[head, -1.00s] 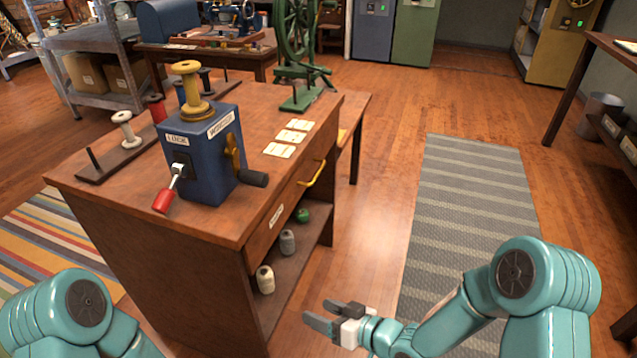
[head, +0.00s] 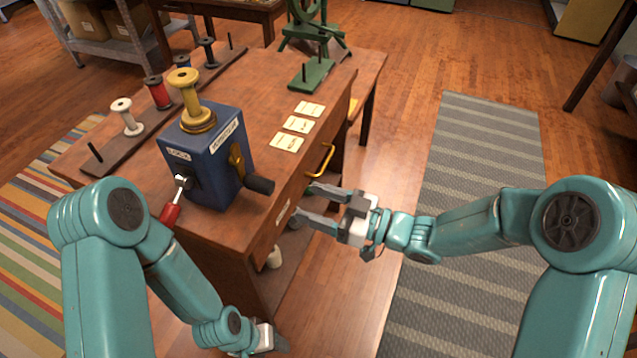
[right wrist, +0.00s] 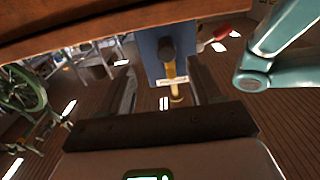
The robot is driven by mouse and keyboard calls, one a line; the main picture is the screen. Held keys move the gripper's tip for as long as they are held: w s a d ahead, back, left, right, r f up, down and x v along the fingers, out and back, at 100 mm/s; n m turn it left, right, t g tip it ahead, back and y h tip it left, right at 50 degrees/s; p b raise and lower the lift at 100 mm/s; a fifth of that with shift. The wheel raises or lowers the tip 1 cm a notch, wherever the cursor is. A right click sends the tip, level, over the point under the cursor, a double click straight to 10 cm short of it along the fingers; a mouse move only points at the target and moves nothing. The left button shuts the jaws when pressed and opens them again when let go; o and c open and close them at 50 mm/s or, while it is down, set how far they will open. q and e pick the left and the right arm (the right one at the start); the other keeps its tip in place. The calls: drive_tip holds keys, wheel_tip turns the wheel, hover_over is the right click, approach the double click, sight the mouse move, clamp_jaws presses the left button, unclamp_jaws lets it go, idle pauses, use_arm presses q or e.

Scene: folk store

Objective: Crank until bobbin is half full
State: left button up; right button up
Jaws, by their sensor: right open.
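The blue winder box (head: 207,160) stands on the wooden workbench near its front edge. A yellow bobbin (head: 189,95) stands upright on top; I cannot tell how much thread is on it. The crank's black handle (head: 259,185) sticks out on the box's right side from a brass arm (head: 237,160). The red-handled lock lever (head: 171,213) is on the front face, tilted down. My right gripper (head: 312,205) is open and empty, right of the crank and beside the drawer front. The crank handle also shows between its fingers, beyond them, in the right wrist view (right wrist: 167,48). My left gripper (head: 277,345) is low before the bench; its fingers are unclear.
White (head: 127,117) and red (head: 157,93) spools stand on a rack behind the winder. Cards (head: 297,124) lie on the bench's right side. The drawer's yellow handle (head: 321,160) sticks out near my right gripper. A green spinning wheel (head: 305,35) stands at the back.

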sight(272, 189)
drive_tip(key=x, duration=0.3)
drive_tip(key=r+x, duration=0.1)
drive_tip(key=x, duration=0.3)
drive_tip(key=p+x, duration=0.1)
drive_tip(key=x, duration=0.2)
drive_tip(key=shift+s+a+r, duration=0.2)
drive_tip(key=shift+s+a, duration=0.1)
drive_tip(key=shift+a, duration=0.1)
drive_tip(key=shift+w+a, duration=0.2)
drive_tip(key=shift+a, duration=0.1)
drive_tip(key=c, duration=0.9)
drive_tip(key=shift+c, duration=0.8)
